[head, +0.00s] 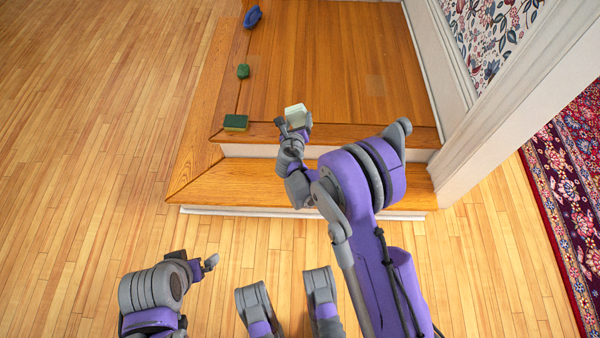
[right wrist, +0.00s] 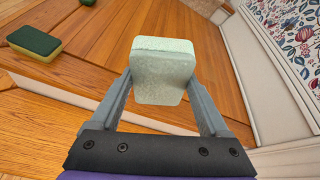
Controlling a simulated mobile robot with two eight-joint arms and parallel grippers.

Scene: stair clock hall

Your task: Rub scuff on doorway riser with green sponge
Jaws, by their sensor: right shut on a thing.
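My right gripper (head: 294,128) is shut on a pale mint-green, sponge-like block (head: 297,114), held over the front edge of the upper step. In the right wrist view the block (right wrist: 163,72) sits between the two fingers. A dark green and yellow sponge (head: 236,122) lies on the upper step's front left corner, left of the gripper; it also shows in the right wrist view (right wrist: 34,41). The white upper riser (head: 250,151) runs below that step's edge, partly hidden by my right arm. I make out no scuff on it. My left gripper (head: 211,262) is low over the floor, its jaws unclear.
A small green object (head: 243,71) and a blue object (head: 253,17) lie along the landing's left edge. The lower wooden step (head: 235,184) is clear. A white door frame (head: 490,139) stands at the right, with a patterned rug (head: 575,190) beyond it.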

